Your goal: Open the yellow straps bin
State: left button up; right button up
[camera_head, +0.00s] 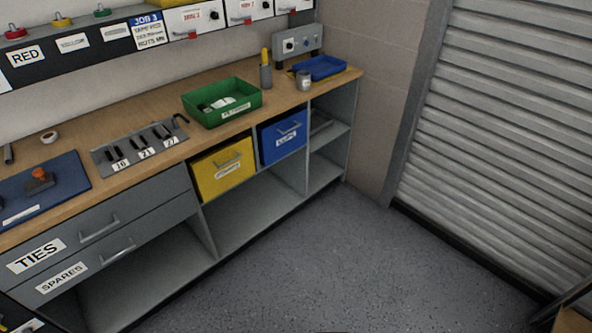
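The yellow bin (223,171) sits in an upper cubby under the wooden bench top, left of a blue bin. It has a grey bar handle (228,162) and a white label below it, too small to read surely. The bin's front looks about flush with the cabinet, so it appears closed. Neither of my grippers is in the head view.
The blue bin (283,136) is beside it. Drawers labelled TIES (98,228) and SPARES (118,251) are at left. A green bin (222,103) stands on the bench top (150,107). The grey floor (330,260) in front is clear. A roller shutter (500,130) stands right.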

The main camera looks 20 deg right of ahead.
aim_at(212, 174)
jog(key=z, duration=0.9)
jog(key=i, duration=0.65)
jog(key=u, duration=0.1)
